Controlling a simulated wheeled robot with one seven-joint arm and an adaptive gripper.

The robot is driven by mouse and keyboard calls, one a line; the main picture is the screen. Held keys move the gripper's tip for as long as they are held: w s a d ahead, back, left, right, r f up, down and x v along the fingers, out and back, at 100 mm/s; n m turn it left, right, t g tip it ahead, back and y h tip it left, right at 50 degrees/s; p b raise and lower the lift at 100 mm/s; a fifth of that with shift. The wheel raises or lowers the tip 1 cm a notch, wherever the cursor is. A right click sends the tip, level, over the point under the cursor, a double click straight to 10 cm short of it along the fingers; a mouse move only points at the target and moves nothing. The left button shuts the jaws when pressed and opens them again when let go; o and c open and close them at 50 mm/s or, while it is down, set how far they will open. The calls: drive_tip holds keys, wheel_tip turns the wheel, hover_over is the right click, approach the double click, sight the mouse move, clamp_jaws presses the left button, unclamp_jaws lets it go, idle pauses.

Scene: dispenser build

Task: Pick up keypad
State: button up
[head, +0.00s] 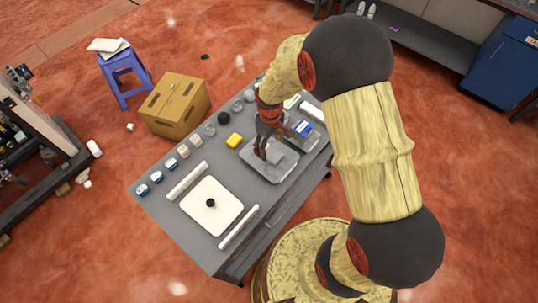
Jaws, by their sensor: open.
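My gripper (262,153) points down over a grey tray-like plate (287,170) on the grey table. Its fingers are open, with no object visible between them. A small grey block (277,153) lies on the plate just right of the fingertips, close to or touching them; I cannot tell which. A small blue-and-white box-like piece (302,128) lies to the right of the gripper, near the plate's upper right corner. No piece is clearly recognisable as the keypad at this size. My arm hides part of the table's far right end.
A white panel (212,206) with a black knob (210,203) lies between two white bars (187,181) (239,227). A cardboard box (176,105) and blue stool (124,75) stand beyond.

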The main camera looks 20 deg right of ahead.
sight(269, 151)
drive_tip(key=shift+a+f, duration=0.15)
drive_tip(key=shift+f, duration=2.05)
drive_tip(key=shift+f+b, duration=0.2)
drive_tip(key=shift+b, duration=0.1)
drive_tip(key=shift+c, duration=0.9)
